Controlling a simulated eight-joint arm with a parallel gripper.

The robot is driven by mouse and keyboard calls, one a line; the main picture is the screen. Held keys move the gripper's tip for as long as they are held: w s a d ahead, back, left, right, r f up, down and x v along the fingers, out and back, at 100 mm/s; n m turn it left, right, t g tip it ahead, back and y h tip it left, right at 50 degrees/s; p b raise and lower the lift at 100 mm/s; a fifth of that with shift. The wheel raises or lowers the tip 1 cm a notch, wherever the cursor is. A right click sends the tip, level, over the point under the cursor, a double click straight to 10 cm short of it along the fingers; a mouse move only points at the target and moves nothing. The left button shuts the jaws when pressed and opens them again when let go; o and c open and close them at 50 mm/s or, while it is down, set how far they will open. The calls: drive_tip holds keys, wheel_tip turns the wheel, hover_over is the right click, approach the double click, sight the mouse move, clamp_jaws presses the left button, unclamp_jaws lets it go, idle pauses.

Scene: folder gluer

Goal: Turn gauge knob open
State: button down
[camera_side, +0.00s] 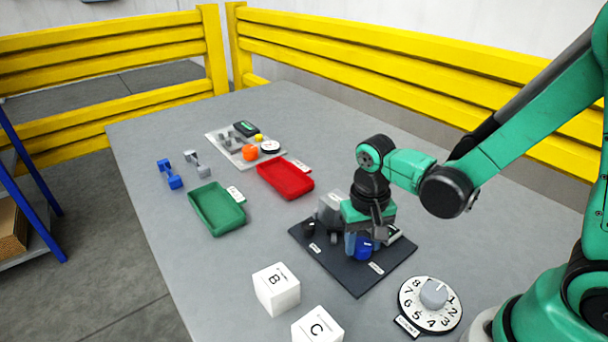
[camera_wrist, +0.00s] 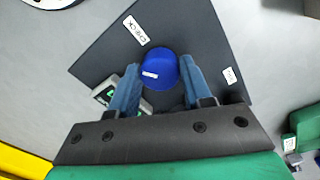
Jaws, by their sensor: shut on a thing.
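A round blue knob (camera_side: 364,247) stands on the dark panel (camera_side: 355,285). In the wrist view the blue knob (camera_wrist: 158,68) has a short white mark on its top, lying roughly crosswise between the fingers. My gripper (camera_side: 361,236) points down over the panel and is shut on this knob. In the wrist view the fingertips of my gripper (camera_wrist: 161,66) sit on its left and right sides. A small label plate (camera_side: 376,268) lies in front of the knob; its text is too small to read in the side view.
A black knob (camera_side: 309,227) and a grey block (camera_side: 331,207) stand on the panel's left part. White cubes B (camera_side: 276,289) and C (camera_side: 318,328) and a numbered dial (camera_side: 430,305) are nearby. Green (camera_side: 216,222) and red (camera_side: 284,190) trays lie farther back.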

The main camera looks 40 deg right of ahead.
sight(363, 244)
drive_tip(key=n, duration=0.5)
drive_tip(key=shift+n, duration=0.3)
drive_tip(key=n, duration=0.4)
drive_tip(key=shift+n, duration=0.4)
drive_tip(key=shift+c, duration=1.9)
unclamp_jaws()
drive_tip(key=shift+r, duration=0.1)
drive_tip(key=shift+r, duration=2.7)
drive_tip(key=shift+r, duration=0.1)
